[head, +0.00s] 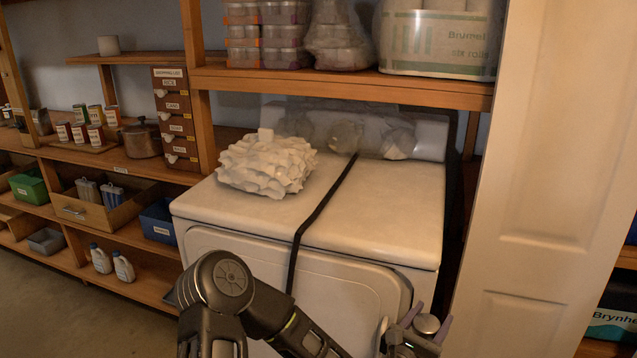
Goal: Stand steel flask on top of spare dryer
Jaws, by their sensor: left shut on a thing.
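The spare dryer (375,215) is a white machine in the middle of the head view, with a dark strap running over its top and down its front. My left gripper (418,331) is low in the view, in front of the dryer's front right part and below its top. It is shut on the steel flask (427,323), of which the round grey top shows between the fingers. The rest of the flask is hidden or out of the picture. My right gripper is not in view.
A white crumpled bundle (266,163) lies on the dryer's left top. The right top is clear towards the front. A wooden shelf (340,86) with tubs and a wrapped pack of rolls hangs above the back. A white door (540,190) stands at the right.

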